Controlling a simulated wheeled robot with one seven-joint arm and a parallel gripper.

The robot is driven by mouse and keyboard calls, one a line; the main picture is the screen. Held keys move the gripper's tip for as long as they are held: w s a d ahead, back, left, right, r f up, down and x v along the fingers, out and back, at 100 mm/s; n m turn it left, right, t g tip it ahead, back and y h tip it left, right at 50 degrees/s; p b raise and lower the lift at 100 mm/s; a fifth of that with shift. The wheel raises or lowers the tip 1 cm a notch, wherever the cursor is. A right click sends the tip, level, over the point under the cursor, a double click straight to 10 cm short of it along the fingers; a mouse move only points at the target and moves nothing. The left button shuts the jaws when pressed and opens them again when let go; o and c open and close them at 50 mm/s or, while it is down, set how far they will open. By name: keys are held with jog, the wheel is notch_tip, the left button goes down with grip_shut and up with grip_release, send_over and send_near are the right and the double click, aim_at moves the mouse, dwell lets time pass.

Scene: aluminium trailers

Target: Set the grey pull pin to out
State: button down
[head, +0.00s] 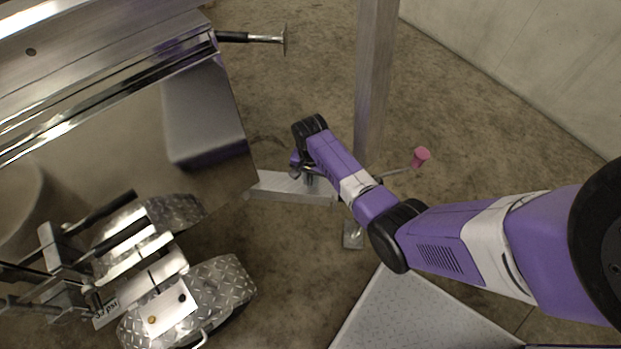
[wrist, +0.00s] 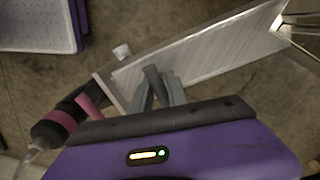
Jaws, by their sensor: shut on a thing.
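My gripper (wrist: 160,88) shows at the lower middle of the wrist view, with its grey fingers against the side of a pale metal beam (wrist: 200,52). It is shut on a small dark grey piece (wrist: 153,78) between the fingers, which appears to be the grey pull pin. The fingers hide most of the pin, so I cannot tell how far it stands out. In the head view the beam (head: 292,187) lies beside the post's foot, and my wrist covers the pin and most of the gripper.
An upright metal post (head: 374,80) stands just behind my wrist. A crank with a pink knob (head: 421,157) sticks out to its right. The trailer body (head: 100,75) with a T-shaped handle (head: 265,39) fills the upper left. Tread-plate fenders (head: 220,285) are lower left.

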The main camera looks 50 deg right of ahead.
aim_at(310, 177)
jog(key=shift+r, duration=0.1)
notch_tip(310, 177, up, 4)
jog(key=p, duration=0.4)
jog(key=c, duration=1.4)
grip_release()
jog(key=shift+r+p, duration=0.6)
jog(key=shift+r, duration=3.2)
